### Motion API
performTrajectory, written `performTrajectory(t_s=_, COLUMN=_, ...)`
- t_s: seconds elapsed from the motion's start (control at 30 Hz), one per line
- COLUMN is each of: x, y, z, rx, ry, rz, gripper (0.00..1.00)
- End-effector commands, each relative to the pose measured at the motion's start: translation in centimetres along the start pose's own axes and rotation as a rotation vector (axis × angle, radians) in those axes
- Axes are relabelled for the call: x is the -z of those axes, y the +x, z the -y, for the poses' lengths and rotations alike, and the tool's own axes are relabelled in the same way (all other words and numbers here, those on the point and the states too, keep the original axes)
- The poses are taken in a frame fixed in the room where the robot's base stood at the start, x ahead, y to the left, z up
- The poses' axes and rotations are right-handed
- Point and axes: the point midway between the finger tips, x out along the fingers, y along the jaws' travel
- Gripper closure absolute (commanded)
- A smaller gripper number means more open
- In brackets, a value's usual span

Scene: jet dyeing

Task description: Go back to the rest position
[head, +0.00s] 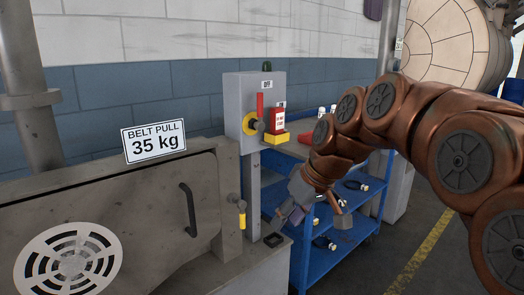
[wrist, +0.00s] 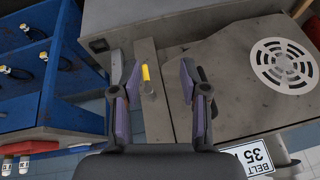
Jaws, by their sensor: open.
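My gripper (head: 308,214) hangs in front of the blue cart, to the right of the grey machine (head: 100,205), with my copper-coloured arm reaching in from the right. In the wrist view my gripper (wrist: 160,80) is open, its two purple-grey fingers apart with nothing held between them. The yellow-handled valve (head: 241,216) on the machine's right side is left of my gripper and apart from it. In the wrist view the yellow handle (wrist: 146,73) shows beyond the gap between the fingers.
A blue cart (head: 335,262) with dark items stands behind my gripper. A grey post (head: 240,92) carries a red tag (head: 278,121) on a yellow part. The "BELT PULL 35 kg" sign (head: 154,141) is on the machine. Floor at right, with a yellow line (head: 420,255), looks clear.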

Motion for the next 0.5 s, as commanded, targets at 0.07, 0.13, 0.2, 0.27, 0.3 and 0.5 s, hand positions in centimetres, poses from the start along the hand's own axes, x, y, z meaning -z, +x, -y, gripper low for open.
performTrajectory(t_s=0.07, x=-1.1, y=-2.6, z=0.9, rx=-0.008, ry=0.036, rz=0.035, gripper=0.56)
performTrajectory(t_s=0.13, x=-2.5, y=-3.7, z=1.4, rx=-0.019, ry=0.070, rz=0.067, gripper=0.56)
performTrajectory(t_s=0.2, x=-4.0, y=-4.8, z=1.9, rx=-0.028, ry=0.105, rz=0.100, gripper=0.56)
performTrajectory(t_s=0.27, x=-5.2, y=-5.9, z=2.4, rx=-0.039, ry=0.134, rz=0.124, gripper=0.56)
performTrajectory(t_s=0.3, x=-6.0, y=-6.5, z=2.6, rx=-0.047, ry=0.153, rz=0.144, gripper=0.56)
performTrajectory(t_s=0.5, x=-10.4, y=-9.8, z=4.1, rx=-0.086, ry=0.254, rz=0.232, gripper=0.56)
